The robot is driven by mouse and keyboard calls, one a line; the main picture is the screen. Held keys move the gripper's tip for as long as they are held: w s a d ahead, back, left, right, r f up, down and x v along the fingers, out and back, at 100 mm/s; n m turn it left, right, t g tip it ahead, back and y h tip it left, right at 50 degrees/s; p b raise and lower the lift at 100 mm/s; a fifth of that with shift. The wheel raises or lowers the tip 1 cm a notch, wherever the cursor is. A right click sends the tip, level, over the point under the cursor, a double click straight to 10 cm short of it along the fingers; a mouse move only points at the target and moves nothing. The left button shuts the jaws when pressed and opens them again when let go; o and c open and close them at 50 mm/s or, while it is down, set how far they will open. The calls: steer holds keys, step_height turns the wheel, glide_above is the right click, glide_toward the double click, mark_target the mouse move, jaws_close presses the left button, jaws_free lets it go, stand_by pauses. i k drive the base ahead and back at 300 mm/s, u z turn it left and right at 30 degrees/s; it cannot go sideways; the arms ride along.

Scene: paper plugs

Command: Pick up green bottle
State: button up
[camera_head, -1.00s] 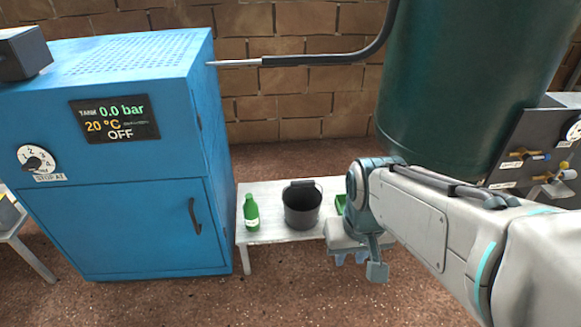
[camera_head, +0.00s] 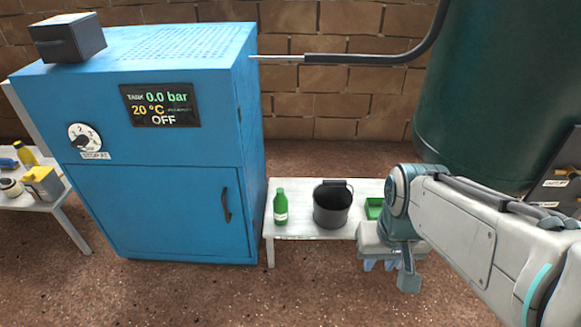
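The green bottle (camera_head: 280,208), with a pale label, stands upright on a low white table (camera_head: 302,231), near its left end beside the blue cabinet. My gripper (camera_head: 385,266) is to the right of the bottle and clear of it, hanging at the front of the table. Its pale blue fingertips point down, partly hidden by my arm. I cannot make out whether the fingers are apart or together. Nothing is seen held in it.
A dark bucket (camera_head: 333,205) stands right of the bottle. A green tray (camera_head: 374,208) is partly hidden behind my arm. The blue cabinet (camera_head: 160,205) borders the table's left. A big dark green tank (camera_head: 475,90) rises behind.

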mark_target(281, 202)
steer(key=u, duration=0.1)
steer(key=i, duration=0.7)
steer(key=u, duration=1.05)
